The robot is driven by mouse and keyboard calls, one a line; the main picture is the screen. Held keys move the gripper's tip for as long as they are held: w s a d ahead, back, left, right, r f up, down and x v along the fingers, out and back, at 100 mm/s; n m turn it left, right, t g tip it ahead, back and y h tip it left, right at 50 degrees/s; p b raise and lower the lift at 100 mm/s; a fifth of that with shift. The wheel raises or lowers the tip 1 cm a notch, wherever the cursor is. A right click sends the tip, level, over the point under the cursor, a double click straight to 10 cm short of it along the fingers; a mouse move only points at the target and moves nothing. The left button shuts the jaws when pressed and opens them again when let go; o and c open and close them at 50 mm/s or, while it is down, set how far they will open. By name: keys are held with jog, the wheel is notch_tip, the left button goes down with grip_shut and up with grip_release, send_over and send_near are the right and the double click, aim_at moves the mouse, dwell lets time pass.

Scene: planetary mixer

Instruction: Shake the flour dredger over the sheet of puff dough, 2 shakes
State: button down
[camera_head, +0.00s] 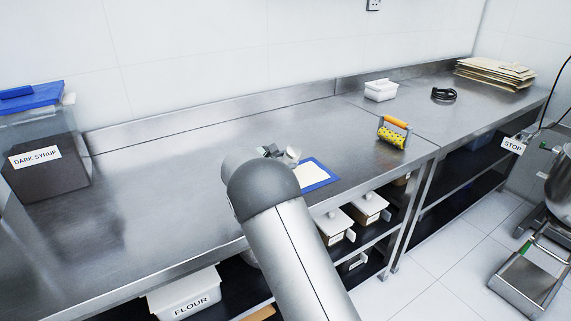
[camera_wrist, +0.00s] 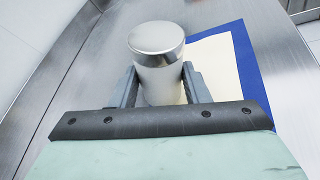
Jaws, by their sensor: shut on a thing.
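In the head view only a small pale part of the dredger (camera_head: 292,155) shows beside my gripper (camera_head: 280,153); my arm hides the rest. The sheet of puff dough (camera_head: 315,176) is pale cream and lies flat on a blue mat (camera_head: 325,166). In the wrist view the dough (camera_wrist: 215,65) lies behind and right of the dredger, partly hidden by it. I cannot tell the height of the dredger above the counter.
The steel counter (camera_head: 180,160) is clear left of my arm. A dark syrup container (camera_head: 38,145) stands at the far left. A yellow roller with an orange handle (camera_head: 393,132), a white tub (camera_head: 380,90), a black coil (camera_head: 443,95) and stacked boards (camera_head: 495,73) are to the right.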

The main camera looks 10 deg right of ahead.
jog(key=shift+w+a+f+m+t+b, duration=0.1)
jog(key=shift+w+f+m+t+b, duration=0.2)
jog(key=shift+b, duration=1)
jog(key=shift+s+a+f+m+t+b, duration=0.1)
jog(key=shift+m+b, duration=0.3)
jog(key=shift+b, duration=0.85)
jog(key=shift+w+r+b, duration=0.1)
jog(key=shift+r+b, duration=0.1)
jog(key=shift+b, duration=0.35)
jog(key=shift+r, duration=0.15)
jog(key=shift+a+f+m+b, duration=0.1)
jog(key=shift+f+m+b, duration=0.25)
jog(key=shift+b, duration=0.5)
jog(key=b, duration=0.2)
jog(key=m+t+b, duration=0.1)
jog(key=b, duration=0.2)
jog(key=shift+w+a+f+m, duration=0.1)
jog(key=shift+w+m, duration=0.15)
jog(key=shift+b, duration=0.6)
jog(key=shift+r+m, duration=0.25)
jog(key=shift+m, duration=0.05)
